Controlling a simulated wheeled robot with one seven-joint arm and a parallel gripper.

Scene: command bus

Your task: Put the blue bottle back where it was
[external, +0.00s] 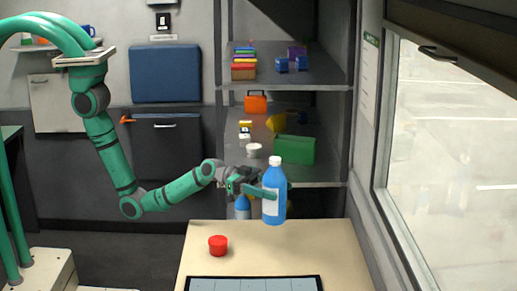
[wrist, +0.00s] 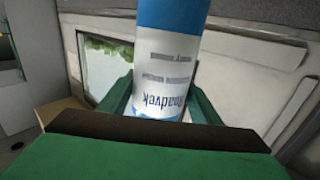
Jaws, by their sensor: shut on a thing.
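The blue bottle (external: 275,207) has a white cap and a white label. It is upright over the back part of the light table (external: 208,268); I cannot tell whether its base touches the top. My gripper (external: 262,190) is shut on the blue bottle from the left, around its label. In the wrist view the bottle (wrist: 172,14) stands between my two green fingers (wrist: 160,108), with its printed label facing the camera. A second blue bottle (external: 242,207) shows partly behind my gripper, beyond the table.
A red round container (external: 218,245) stands on the table left of the bottle. A dark-framed panel (external: 254,284) lies at the table's front. Behind are shelves (external: 330,180) with a green box (external: 294,149) and an orange case (external: 256,103). A window (external: 455,150) is at right.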

